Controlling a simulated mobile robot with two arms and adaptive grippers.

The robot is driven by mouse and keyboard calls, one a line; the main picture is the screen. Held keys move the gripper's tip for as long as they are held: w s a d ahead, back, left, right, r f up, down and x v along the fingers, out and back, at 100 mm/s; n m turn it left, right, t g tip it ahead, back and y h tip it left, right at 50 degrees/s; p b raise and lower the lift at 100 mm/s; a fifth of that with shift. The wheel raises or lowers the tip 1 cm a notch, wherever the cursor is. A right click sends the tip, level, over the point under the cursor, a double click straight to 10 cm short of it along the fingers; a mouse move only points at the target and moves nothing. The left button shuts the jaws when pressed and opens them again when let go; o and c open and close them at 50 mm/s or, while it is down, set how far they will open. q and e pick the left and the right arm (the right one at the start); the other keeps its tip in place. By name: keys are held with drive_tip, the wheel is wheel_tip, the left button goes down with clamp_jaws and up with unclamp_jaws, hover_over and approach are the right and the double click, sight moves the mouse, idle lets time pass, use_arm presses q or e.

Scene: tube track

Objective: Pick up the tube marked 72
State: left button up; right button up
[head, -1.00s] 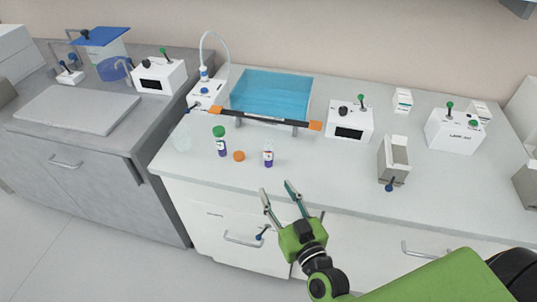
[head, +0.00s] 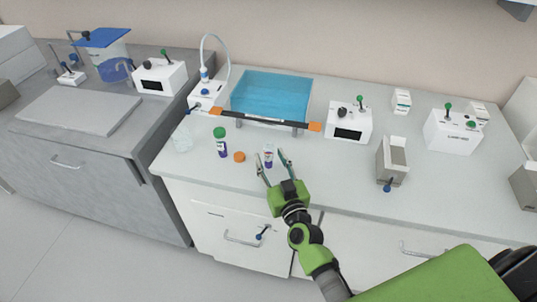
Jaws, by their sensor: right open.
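A small tube (head: 268,155) with a white label and a purple lower part stands upright near the front of the white counter. Any number on it is too small to read. My right gripper (head: 273,166) is open, with its two fingers on either side of this tube in the picture; I cannot tell whether they touch it. A second tube (head: 221,143) with a green cap and purple content stands to the left. An orange cap (head: 239,157) lies between the two tubes. My left gripper is not in view.
Behind the tubes are a black bar with orange ends (head: 265,120) and a blue tray (head: 270,98). A clear beaker (head: 182,138) stands at the left counter edge. A white box device (head: 349,121) and a grey holder (head: 391,160) stand to the right.

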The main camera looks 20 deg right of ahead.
drive_tip(key=shift+w+d, duration=0.1)
drive_tip(key=shift+w, duration=1.05)
clamp_jaws()
